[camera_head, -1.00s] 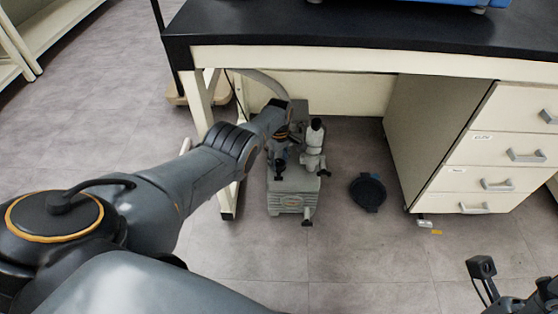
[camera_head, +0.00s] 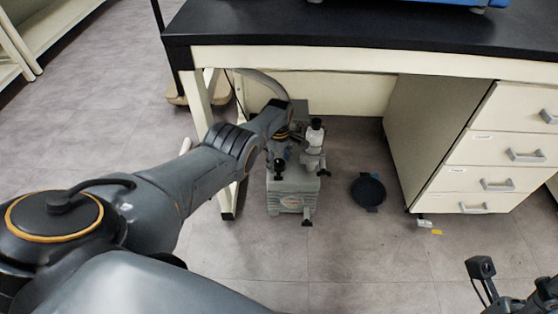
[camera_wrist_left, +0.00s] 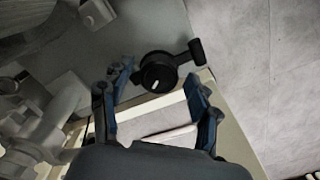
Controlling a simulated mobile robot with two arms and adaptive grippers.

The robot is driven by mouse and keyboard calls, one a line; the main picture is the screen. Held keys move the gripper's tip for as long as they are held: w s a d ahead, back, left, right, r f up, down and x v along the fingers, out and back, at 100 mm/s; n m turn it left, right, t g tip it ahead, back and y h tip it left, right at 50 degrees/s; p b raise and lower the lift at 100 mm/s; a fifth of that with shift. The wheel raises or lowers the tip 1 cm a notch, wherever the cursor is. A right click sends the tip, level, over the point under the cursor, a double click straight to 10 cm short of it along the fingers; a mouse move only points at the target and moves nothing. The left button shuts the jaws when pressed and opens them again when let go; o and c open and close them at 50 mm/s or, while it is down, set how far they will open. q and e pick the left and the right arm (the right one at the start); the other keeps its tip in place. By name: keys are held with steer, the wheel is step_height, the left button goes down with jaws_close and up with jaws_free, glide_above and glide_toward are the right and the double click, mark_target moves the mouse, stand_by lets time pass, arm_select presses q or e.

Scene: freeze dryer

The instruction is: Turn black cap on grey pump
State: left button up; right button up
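The grey pump (camera_head: 291,195) stands on the floor under the bench, beside the bench leg. A black cap (camera_wrist_left: 158,72) with a white mark and a short side arm shows in the left wrist view. My left gripper (camera_wrist_left: 157,82) is open, with its two blue-padded fingers apart on either side of the cap's near edge. It looks empty, and I cannot tell whether the fingers touch the cap. In the head view my left arm reaches under the bench to the pump's left side and partly hides the gripper. Only part of my right wrist shows at the lower right.
The black bench top (camera_head: 360,45) overhangs the pump. A white bench leg (camera_head: 198,105) is close to my left arm. A drawer cabinet (camera_head: 480,150) stands to the right. A round black object (camera_head: 368,192) lies on the floor right of the pump.

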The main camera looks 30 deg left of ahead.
mark_target(279, 163)
arm_select(q)
steer(key=shift+w+r, duration=0.1)
steer(key=shift+r, duration=0.1)
steer(key=shift+r, duration=0.5)
step_height(279, 163, up, 11)
steer(key=shift+f, duration=0.15)
stand_by(0.3)
